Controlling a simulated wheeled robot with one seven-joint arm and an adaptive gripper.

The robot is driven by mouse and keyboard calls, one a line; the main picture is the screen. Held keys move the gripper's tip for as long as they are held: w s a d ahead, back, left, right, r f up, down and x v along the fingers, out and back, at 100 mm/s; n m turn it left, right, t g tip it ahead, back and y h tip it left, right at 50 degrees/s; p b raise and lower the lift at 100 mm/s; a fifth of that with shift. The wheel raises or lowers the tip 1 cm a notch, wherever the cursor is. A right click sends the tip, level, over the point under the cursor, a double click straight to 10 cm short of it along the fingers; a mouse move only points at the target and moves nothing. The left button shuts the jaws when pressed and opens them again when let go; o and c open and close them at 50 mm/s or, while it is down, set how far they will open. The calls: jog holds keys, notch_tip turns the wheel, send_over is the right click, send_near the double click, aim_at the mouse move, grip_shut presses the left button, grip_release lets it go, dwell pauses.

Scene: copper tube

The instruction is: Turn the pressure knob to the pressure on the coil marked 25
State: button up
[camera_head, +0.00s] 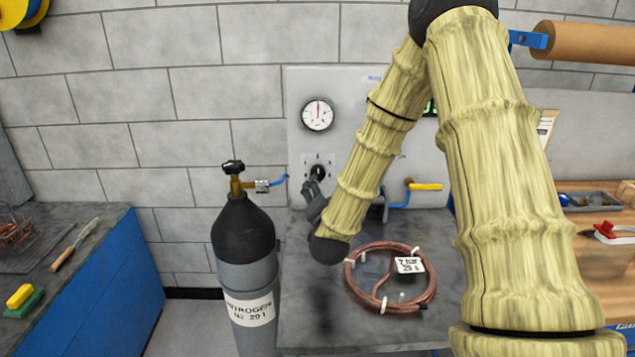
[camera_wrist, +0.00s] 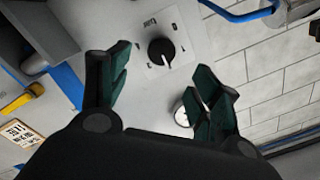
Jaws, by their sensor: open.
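The pressure knob (camera_wrist: 161,51) is black and round with a white pointer line, on the grey panel; in the wrist view it sits between and beyond my fingers. In the head view the knob (camera_head: 318,172) is partly behind my gripper (camera_head: 312,188). In the wrist view my gripper (camera_wrist: 165,85) is open and empty, apart from the knob. The copper coil (camera_head: 352,290) lies on the bench with a white tag (camera_head: 409,265) that seems to read "2 bar" and "25 l". The round gauge (camera_head: 317,114) is above the knob, its red needle pointing up.
A nitrogen cylinder (camera_head: 243,260) stands left of the bench, its valve joined to the panel by a blue hose. A yellow-handled valve (camera_head: 426,186) is right of the knob. A blue bench (camera_head: 95,285) is at far left.

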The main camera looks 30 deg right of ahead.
aim_at(318, 174)
jog(key=p+x, duration=0.2)
jog(key=x, duration=0.8)
jog(key=shift+w, duration=0.35)
jog(key=c, duration=1)
jog(key=shift+f, duration=0.1)
jog(key=shift+c, duration=0.2)
jog(key=shift+n, duration=0.4)
jog(key=o, duration=1)
jog(key=shift+o, duration=0.2)
jog(key=shift+s, duration=0.15)
